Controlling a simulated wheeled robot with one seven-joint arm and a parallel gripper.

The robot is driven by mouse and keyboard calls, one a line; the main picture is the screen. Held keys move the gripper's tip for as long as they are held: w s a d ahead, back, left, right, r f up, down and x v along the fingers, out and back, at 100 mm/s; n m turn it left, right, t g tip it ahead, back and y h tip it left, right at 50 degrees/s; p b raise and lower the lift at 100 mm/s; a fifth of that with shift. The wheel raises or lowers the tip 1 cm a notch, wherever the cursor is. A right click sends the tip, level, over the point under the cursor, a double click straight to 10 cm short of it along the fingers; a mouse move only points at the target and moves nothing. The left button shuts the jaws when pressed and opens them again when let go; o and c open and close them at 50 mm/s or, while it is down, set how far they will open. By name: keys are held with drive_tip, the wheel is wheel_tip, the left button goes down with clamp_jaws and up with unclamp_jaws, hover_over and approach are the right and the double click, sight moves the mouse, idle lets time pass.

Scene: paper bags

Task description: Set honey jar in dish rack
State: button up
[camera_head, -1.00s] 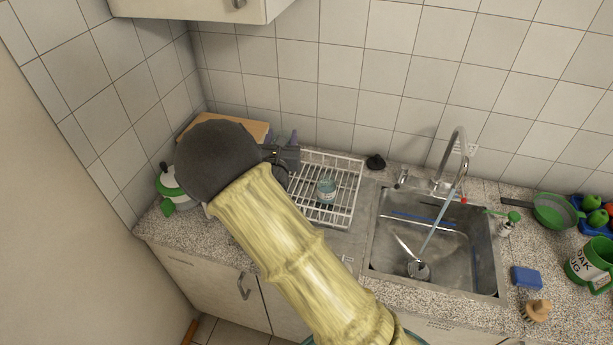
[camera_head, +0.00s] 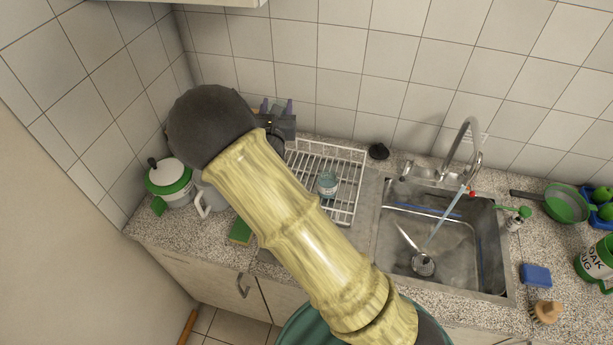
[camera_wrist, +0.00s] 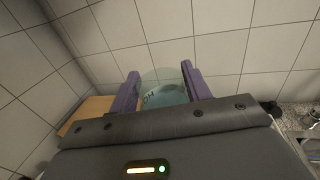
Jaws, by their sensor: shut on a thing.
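My gripper (camera_head: 277,107) is raised over the back left of the counter, its purple fingers pointing at the tiled wall. In the wrist view, the fingers (camera_wrist: 159,88) are shut on a clear glass jar (camera_wrist: 165,93) with bluish-green contents and partly legible lettering, apparently the honey jar. I cannot make it out clearly in the head view. The white wire dish rack (camera_head: 352,215) stands to the right of and below my gripper. Another small glass jar (camera_head: 327,184) with a bluish-green band stands upright in the rack. My arm hides the rack's left part.
The sink (camera_head: 440,287) with its tall tap (camera_head: 475,140) is right of the rack. A white and green pot (camera_head: 170,180), a pale mug (camera_head: 210,200) and a green sponge (camera_head: 241,231) are left of my arm.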

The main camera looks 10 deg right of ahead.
drive_tip(key=shift+w+f+b, duration=0.3)
drive_tip(key=shift+f+b, duration=0.3)
drive_tip(key=shift+f, duration=0.1)
drive_tip(key=shift+s+f+b, duration=0.4)
drive_tip(key=shift+f+b, duration=0.45)
drive_tip(key=shift+b, duration=0.15)
wheel_tip(320, 180, down, 7)
drive_tip(key=b, duration=0.6)
drive_tip(key=shift+w+b, duration=0.15)
drive_tip(key=shift+b, duration=0.25)
drive_tip(key=shift+r, duration=0.15)
drive_tip(key=shift+f+p, duration=0.7)
drive_tip(key=shift+f, duration=2.25)
